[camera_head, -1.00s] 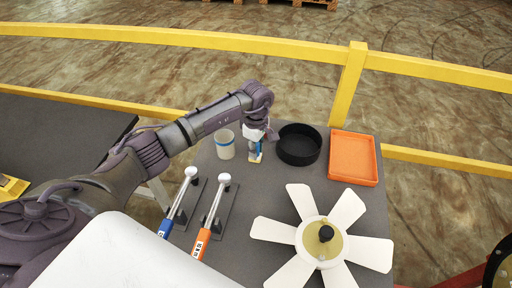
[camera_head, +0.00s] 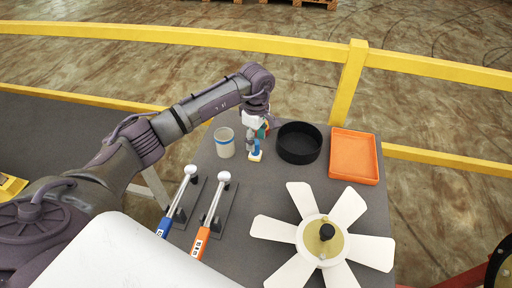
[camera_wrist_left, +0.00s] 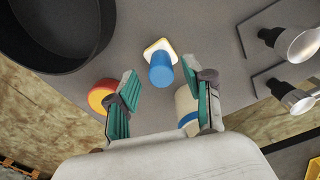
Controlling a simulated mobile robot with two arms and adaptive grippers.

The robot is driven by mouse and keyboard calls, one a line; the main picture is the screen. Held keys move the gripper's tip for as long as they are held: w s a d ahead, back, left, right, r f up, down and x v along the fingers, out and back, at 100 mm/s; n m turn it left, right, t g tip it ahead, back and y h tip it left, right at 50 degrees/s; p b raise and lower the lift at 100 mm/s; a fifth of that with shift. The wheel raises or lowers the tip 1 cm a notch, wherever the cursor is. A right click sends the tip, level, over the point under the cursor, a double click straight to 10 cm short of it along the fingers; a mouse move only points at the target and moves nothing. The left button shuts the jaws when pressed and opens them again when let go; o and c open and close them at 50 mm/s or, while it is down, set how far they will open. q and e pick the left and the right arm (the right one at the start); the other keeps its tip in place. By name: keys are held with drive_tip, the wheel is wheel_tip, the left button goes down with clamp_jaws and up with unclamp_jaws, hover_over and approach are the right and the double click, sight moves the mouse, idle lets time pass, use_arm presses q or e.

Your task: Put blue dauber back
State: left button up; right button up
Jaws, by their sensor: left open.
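The blue dauber (camera_head: 256,147) stands upright on the dark table, its pale, yellow-edged square pad (camera_head: 255,157) down. In the left wrist view its blue handle (camera_wrist_left: 162,72) shows between and beyond my fingertips. My left gripper (camera_head: 257,135) is open above it, its green-padded fingers (camera_wrist_left: 164,86) apart with nothing between them. A red and yellow round piece (camera_wrist_left: 102,95) shows beside one finger, partly hidden. A beige cup with a blue band (camera_head: 225,143) stands just left of the dauber. My right gripper does not show.
A black round bowl (camera_head: 299,142) and an orange tray (camera_head: 354,157) lie to the right. A white fan (camera_head: 271,230) lies in front. Two white-headed tools, with blue (camera_head: 165,227) and orange (camera_head: 200,243) handles, rest on stands at the left. A yellow rail (camera_head: 350,85) runs behind.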

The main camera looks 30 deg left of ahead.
use_arm(q)
wheel_tip(320, 180, up, 8)
drive_tip(key=shift+r+b, duration=0.1)
drive_tip(key=shift+b, duration=0.6)
